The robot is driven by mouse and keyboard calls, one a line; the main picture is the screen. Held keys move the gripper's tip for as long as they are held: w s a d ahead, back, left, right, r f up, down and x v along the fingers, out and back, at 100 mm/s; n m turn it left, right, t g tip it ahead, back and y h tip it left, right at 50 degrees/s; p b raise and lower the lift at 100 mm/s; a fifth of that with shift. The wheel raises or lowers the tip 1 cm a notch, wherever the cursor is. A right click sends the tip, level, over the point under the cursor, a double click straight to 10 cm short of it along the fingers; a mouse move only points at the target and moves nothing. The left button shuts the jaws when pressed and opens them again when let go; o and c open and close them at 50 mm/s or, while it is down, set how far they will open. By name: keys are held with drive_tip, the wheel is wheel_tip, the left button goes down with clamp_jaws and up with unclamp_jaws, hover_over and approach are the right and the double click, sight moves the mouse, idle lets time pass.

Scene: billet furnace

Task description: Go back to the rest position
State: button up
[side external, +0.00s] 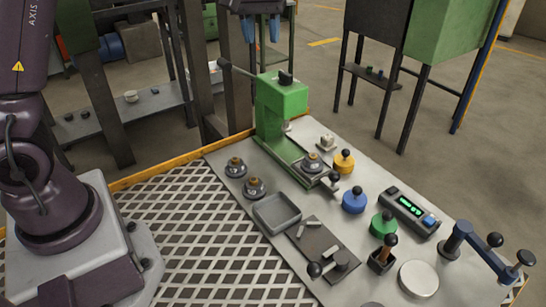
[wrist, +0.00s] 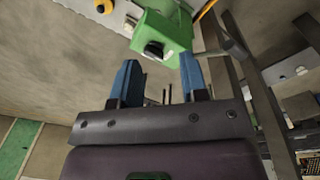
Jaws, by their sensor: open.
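My gripper (side external: 261,30) is at the top edge of the side external view, raised above and behind the green press (side external: 281,102). Its two blue fingers point down and stand apart, with nothing between them. The wrist view also shows my gripper (wrist: 159,64) open, with the green press (wrist: 163,38) beyond the fingertips. Most of my arm above the gripper is cut off by the frame edge.
A grey work plate (side external: 230,155) carries round parts, a shallow tray (side external: 277,213), coloured weights, a digital readout (side external: 409,212) and levers. The press handle (side external: 237,70) sticks out left, near a dark post. Green cabinets stand behind.

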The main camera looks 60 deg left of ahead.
drive_tip(key=s+d+m+t, duration=0.2)
drive_tip(key=s+d+m, duration=0.2)
drive_tip(key=s, duration=0.7)
drive_tip(key=s+d+r+m+t, duration=0.1)
drive_tip(key=s+d+m, duration=0.3)
drive_tip(key=s, duration=0.8)
drive_tip(key=shift+s+r+m+t, duration=0.15)
drive_tip(key=shift+r+m+t, duration=0.2)
drive_tip(key=shift+t, duration=0.45)
